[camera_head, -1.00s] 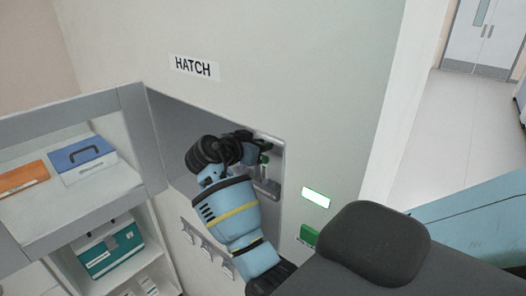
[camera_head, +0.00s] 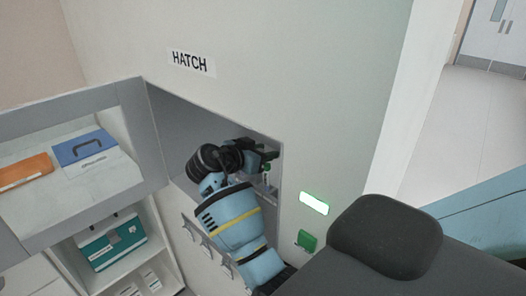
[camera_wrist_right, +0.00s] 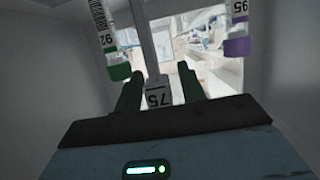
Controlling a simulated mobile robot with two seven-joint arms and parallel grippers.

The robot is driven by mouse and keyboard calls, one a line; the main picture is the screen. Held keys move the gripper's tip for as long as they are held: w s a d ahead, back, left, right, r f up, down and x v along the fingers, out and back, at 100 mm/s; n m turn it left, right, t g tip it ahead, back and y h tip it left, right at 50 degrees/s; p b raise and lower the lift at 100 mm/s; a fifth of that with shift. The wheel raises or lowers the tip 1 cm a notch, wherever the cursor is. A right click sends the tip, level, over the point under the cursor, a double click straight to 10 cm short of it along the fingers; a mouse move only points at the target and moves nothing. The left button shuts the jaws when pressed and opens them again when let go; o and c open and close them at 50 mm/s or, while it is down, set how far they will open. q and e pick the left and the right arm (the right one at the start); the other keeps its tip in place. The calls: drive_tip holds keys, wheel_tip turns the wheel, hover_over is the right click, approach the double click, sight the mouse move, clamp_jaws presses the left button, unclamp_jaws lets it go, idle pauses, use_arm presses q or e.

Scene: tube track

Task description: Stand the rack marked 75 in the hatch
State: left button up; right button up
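My right gripper (camera_head: 262,158) is inside the hatch (camera_head: 170,115), the recess in the wall under the HATCH sign. In the right wrist view its two dark green fingers (camera_wrist_right: 160,80) stand apart, with gaps beside the post between them. The rack's tag marked 75 (camera_wrist_right: 158,95) appears upside down between the fingers, on a pale post. A green-capped tube marked 92 (camera_wrist_right: 118,50) and a purple-capped tube marked 95 (camera_wrist_right: 237,30) show on either side. In the head view the rack is mostly hidden by my gripper and arm. My left gripper is out of view.
The hatch's side walls and front edge are close around my right arm. A lit panel (camera_head: 314,203) and a green fitting (camera_head: 306,240) are on the wall at right.

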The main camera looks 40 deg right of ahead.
drive_tip(key=shift+r, duration=0.25)
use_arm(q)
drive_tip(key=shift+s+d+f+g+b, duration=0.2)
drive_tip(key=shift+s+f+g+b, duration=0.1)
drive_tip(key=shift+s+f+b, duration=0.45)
use_arm(e)
drive_tip(key=v, duration=1.2)
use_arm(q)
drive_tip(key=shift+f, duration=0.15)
